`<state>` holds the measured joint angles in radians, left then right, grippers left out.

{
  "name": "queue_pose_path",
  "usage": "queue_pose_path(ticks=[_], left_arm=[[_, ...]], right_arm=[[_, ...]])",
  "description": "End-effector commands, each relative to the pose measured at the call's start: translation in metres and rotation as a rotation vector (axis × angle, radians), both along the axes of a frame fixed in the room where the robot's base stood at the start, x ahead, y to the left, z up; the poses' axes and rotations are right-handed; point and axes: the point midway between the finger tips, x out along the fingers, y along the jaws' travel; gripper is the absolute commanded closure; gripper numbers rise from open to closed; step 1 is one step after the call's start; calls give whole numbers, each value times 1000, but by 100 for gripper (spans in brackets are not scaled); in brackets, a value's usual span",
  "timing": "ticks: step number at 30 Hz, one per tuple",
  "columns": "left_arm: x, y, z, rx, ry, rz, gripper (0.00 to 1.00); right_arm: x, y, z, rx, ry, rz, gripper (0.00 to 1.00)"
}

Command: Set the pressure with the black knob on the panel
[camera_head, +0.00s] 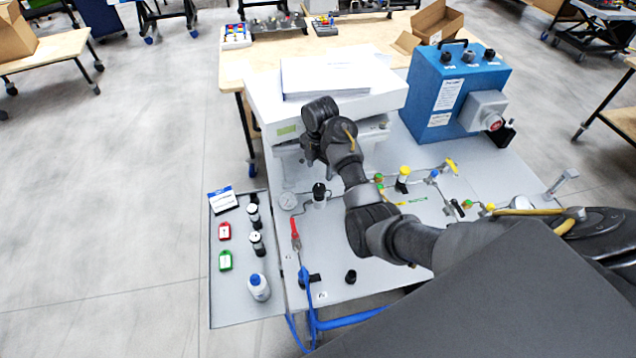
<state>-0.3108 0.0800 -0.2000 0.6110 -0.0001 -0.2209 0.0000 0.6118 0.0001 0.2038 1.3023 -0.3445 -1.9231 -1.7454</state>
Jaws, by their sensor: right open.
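The grey panel (330,245) lies on the table. On it a black knob (319,190) stands upright on a small regulator body, just right of a round pressure gauge (288,201). My right arm reaches in from the right across the panel. My right gripper (311,160) is above and behind the black knob, apart from it, in front of the white analyser (270,108). It is open and empty; its fingertips are small and hard to make out. My left gripper is not in view.
A red-handled valve (295,232) and blue hose (309,300) are at the panel's front left. Yellow, green and blue fittings (404,172) sit right of my arm. A blue box (455,90) stands behind. A side tray (230,295) holds bottles and tags.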

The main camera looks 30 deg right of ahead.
Motion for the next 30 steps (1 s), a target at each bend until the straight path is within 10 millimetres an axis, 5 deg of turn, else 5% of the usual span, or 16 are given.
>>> queue_pose_path(ticks=[15, 27, 30], left_arm=[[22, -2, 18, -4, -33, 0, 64], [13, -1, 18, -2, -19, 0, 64], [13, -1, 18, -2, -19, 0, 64]], right_arm=[[1, 3, -82, 0, 2, 4, 41], [1, 3, -90, 0, 0, 3, 41], [1, 3, -90, 0, 0, 4, 54]])
